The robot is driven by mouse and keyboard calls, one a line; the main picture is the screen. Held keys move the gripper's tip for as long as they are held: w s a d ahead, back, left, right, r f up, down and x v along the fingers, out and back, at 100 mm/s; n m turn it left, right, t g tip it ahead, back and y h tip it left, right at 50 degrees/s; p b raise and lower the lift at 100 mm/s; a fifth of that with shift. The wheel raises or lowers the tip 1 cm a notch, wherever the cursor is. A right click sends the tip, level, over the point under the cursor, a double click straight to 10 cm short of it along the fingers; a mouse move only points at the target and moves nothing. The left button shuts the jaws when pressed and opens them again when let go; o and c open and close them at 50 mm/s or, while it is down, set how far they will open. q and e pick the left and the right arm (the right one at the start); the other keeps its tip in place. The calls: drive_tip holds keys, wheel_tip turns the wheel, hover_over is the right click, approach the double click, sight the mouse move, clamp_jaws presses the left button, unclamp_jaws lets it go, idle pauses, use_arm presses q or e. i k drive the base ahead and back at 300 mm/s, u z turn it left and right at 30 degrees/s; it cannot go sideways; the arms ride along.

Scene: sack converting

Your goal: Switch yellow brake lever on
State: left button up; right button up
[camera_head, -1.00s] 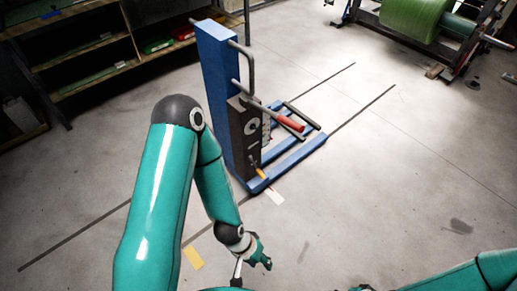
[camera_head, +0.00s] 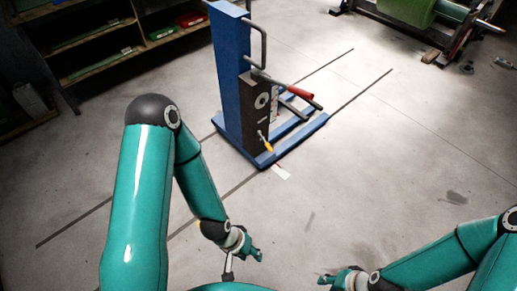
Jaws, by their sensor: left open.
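The yellow brake lever (camera_head: 267,147) is small and points down and to the right, low on the dark box (camera_head: 257,112) of a blue stand (camera_head: 231,70). My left gripper (camera_head: 256,254) is in front of the stand, low in the view, open and apart from the lever, with bare floor between. My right gripper (camera_head: 322,279) is at the bottom edge, right of the left one, also away from the stand. Its fingers are too small to tell whether they are open.
Blue floor beams (camera_head: 298,135) extend from the stand. The floor around the stand is clear.

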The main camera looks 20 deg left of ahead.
sight(268, 146)
drive_tip(key=u, duration=0.25)
drive_tip(key=i, duration=0.7)
drive_tip(key=u, duration=0.3)
drive_tip(key=k, duration=1.35)
drive_tip(key=z, duration=0.35)
drive_tip(key=i, duration=1.8)
drive_tip(key=u, duration=0.15)
